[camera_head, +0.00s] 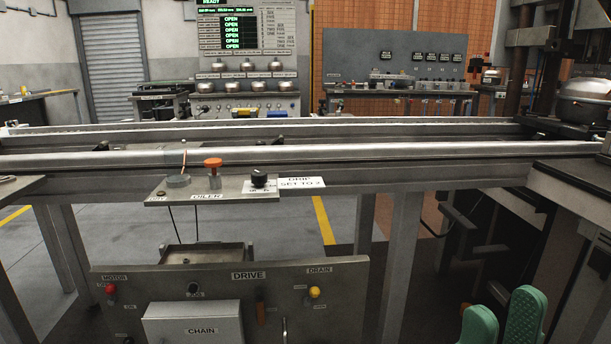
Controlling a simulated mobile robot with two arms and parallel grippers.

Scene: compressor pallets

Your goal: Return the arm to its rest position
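My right gripper (502,316) shows at the bottom right edge as two green ribbed fingers. The fingertips stand apart with a gap between them, and nothing is seen held there. Its wrist and the rest of the arm are below the frame. It is in front of the dark lower frame, right of the drive panel (352,290), and does not visibly touch anything. My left gripper is not in view.
A long metal conveyor rail (380,150) crosses the view, with an oiler shelf (225,192) carrying an orange knob (213,163). A silver compressor (585,98) stands at the right. Workbenches line the back. Floor shows beneath the rail.

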